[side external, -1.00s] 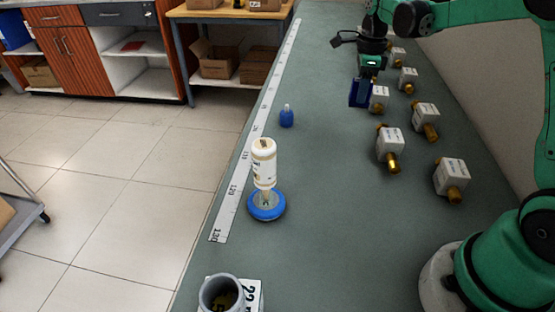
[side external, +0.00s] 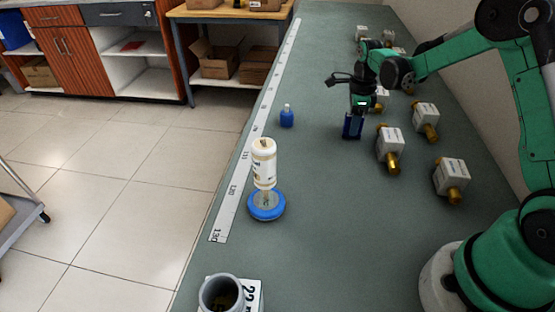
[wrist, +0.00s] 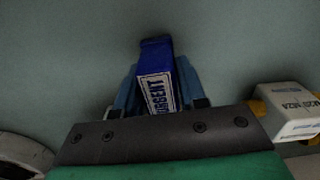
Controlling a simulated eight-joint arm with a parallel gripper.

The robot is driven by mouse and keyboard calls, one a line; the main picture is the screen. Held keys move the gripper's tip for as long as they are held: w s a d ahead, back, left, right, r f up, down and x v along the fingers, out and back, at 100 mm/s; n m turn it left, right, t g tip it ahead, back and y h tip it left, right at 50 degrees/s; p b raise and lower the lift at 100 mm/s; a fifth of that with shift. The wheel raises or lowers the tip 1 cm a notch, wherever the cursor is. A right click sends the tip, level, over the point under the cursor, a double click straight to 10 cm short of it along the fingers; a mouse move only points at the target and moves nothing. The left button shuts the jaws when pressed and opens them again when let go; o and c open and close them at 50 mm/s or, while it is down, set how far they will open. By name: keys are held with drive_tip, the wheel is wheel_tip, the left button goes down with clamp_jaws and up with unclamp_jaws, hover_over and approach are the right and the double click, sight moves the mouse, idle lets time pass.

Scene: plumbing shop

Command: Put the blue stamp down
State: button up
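The stamp is upright over the grey-green bench (side external: 325,190). I cannot tell whether its base touches the bench.
Several white blocks with brass fittings, one of them nearest (side external: 451,178), stand to the right. Bench between is clear.

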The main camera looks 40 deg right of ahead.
drive_tip(key=o, duration=0.3)
drive_tip(key=shift+r, duration=0.15)
wheel_tip(320, 180, up, 12)
drive_tip(key=s+a+n+t, duration=0.2)
drive_tip(key=s+a+n, duration=0.1)
drive_tip(key=n, duration=0.6)
drive_tip(key=s+a+n+t, duration=0.2)
drive_tip(key=s+a+n, duration=0.2)
drive_tip(key=n, duration=0.5)
drive_tip(key=s+a+n+t, duration=0.3)
drive_tip(key=s+a+n, duration=0.1)
drive_tip(key=a+n, duration=0.3)
drive_tip(key=shift+n, duration=1)
